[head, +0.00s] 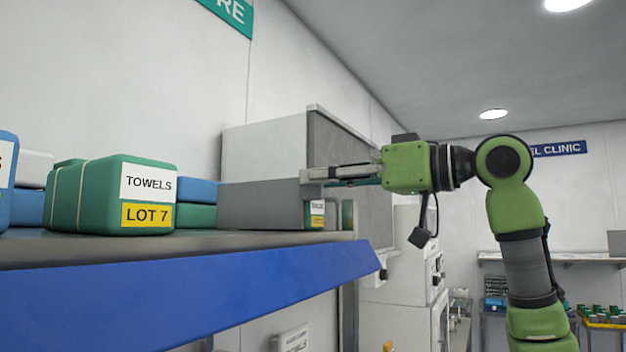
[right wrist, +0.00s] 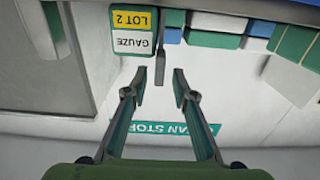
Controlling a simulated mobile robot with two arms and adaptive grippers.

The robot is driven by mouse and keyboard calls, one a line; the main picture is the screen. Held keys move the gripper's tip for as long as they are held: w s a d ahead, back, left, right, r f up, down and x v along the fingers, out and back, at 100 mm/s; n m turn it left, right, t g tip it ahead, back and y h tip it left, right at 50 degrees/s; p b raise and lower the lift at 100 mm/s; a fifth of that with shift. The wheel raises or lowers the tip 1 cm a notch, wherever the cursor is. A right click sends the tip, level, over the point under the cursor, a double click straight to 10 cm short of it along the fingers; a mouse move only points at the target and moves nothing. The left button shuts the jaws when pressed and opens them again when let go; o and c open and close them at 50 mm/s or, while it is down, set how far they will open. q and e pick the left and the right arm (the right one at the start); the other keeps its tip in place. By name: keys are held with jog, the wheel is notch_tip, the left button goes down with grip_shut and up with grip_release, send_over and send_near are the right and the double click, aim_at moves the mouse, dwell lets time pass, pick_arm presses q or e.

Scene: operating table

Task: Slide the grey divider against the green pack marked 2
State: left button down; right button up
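The grey divider (head: 258,205) stands upright on the shelf, left of the green pack marked 2 (head: 315,215) in the head view. My right gripper (head: 306,176) is at the divider's front upper corner. In the right wrist view, which is upside down, the divider (right wrist: 160,66) shows edge-on between the spread fingers of the right gripper (right wrist: 160,88), with a gap on each side. The GAUZE LOT 2 pack (right wrist: 133,30) is just left of the divider there; whether they touch I cannot tell. My left gripper is not in view.
A green TOWELS LOT 7 pack (head: 125,195) and blue and green packs (head: 197,190) sit left of the divider. A blue strip (head: 200,295) runs along the shelf's front edge. A large grey-white cabinet (head: 350,165) stands behind the shelf's right end.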

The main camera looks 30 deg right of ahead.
jog(key=v, duration=1)
